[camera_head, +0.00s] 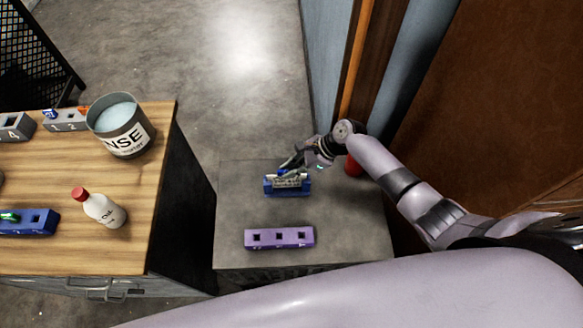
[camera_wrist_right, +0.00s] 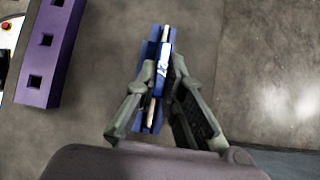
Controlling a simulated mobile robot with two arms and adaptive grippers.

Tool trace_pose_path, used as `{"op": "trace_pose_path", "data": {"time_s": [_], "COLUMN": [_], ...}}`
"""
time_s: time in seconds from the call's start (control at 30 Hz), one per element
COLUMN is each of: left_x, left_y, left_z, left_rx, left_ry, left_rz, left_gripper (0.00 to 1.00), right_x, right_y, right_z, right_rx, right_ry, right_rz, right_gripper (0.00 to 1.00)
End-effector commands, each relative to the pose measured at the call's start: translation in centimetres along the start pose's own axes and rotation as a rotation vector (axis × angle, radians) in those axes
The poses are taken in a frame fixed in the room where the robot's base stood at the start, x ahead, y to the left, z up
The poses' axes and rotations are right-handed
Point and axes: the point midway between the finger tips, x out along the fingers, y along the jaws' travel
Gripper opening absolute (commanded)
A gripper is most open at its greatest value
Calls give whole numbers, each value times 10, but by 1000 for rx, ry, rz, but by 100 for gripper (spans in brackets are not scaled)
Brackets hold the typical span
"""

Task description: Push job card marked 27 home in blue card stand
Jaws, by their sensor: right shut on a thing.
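The blue card stand (camera_head: 287,191) sits on the grey worktop, and in the right wrist view (camera_wrist_right: 139,116) it lies beneath my fingers. My left gripper is out of view.
A purple block with square holes (camera_head: 280,238) lies nearer on the grey worktop (camera_head: 235,215). A red object (camera_head: 353,166) stands beside my right arm. The wooden bench at left holds a rinse bucket (camera_head: 121,126), a red-capped bottle (camera_head: 100,208) and a blue block (camera_head: 28,222).

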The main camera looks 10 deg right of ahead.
Motion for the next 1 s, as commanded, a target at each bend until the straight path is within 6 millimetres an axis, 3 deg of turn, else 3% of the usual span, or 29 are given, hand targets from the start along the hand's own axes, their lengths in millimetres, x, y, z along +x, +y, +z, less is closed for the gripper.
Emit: {"op": "trace_pose_path", "data": {"time_s": [0.23,0.27,0.6,0.83,1.0], "left_x": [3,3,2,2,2], "left_y": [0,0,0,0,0], "left_z": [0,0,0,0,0], "left_rx": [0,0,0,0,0], "left_ry": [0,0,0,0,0], "left_rz": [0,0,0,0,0], "left_gripper": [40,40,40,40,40], "right_x": [5,5,4,4,5], "right_y": [0,0,0,0,0], "right_z": [-4,-4,-4,-4,-4], "right_rx": [0,0,-1,0,0], "right_ry": [0,0,0,1,1], "right_rz": [-1,-1,-1,-1,-1], "right_gripper": [0,10,33,33,45]}}
